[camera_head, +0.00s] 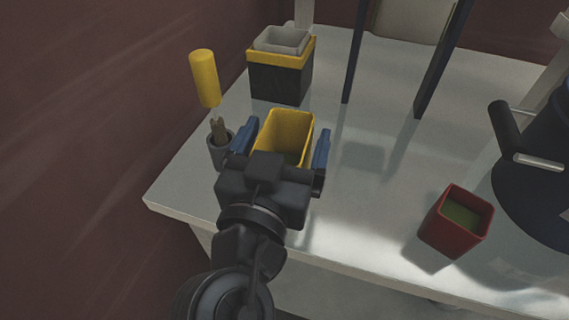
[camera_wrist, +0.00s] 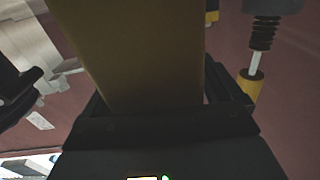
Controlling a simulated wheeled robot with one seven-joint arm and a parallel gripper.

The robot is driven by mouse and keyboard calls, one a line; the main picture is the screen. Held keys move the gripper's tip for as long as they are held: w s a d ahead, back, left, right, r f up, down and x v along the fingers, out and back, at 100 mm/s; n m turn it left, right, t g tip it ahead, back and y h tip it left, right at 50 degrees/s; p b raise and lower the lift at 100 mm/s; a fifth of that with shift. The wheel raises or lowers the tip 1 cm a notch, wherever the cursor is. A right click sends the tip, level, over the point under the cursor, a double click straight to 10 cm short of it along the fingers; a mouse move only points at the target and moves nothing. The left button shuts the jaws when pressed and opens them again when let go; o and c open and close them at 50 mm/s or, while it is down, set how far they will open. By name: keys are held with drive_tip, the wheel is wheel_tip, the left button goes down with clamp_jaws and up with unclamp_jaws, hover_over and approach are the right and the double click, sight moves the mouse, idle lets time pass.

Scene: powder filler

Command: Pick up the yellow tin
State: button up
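The yellow tin (camera_head: 286,126) is an open-topped square container near the left front of the white table. It stands between the two blue-tipped fingers of my gripper (camera_head: 281,145). The fingers are spread, one on each side of the tin, with a narrow gap showing at each side in the head view. In the wrist view, the tin's wall (camera_wrist: 145,50) fills the middle, with the dark fingers close beside it. The tin's lower part is hidden behind my gripper, so its contact with the table is not visible.
Left of the tin is a grey cup (camera_head: 219,150) with a yellow-handled tool (camera_head: 205,78). Behind stands a black-and-yellow bin (camera_head: 278,82) with a grey container (camera_head: 281,40). A red tin (camera_head: 457,224) with green contents stands right, beside a dark blue machine (camera_head: 540,165). The table (camera_head: 350,215) between is clear.

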drive_tip(key=c, duration=1.4)
drive_tip(key=shift+r, duration=0.15)
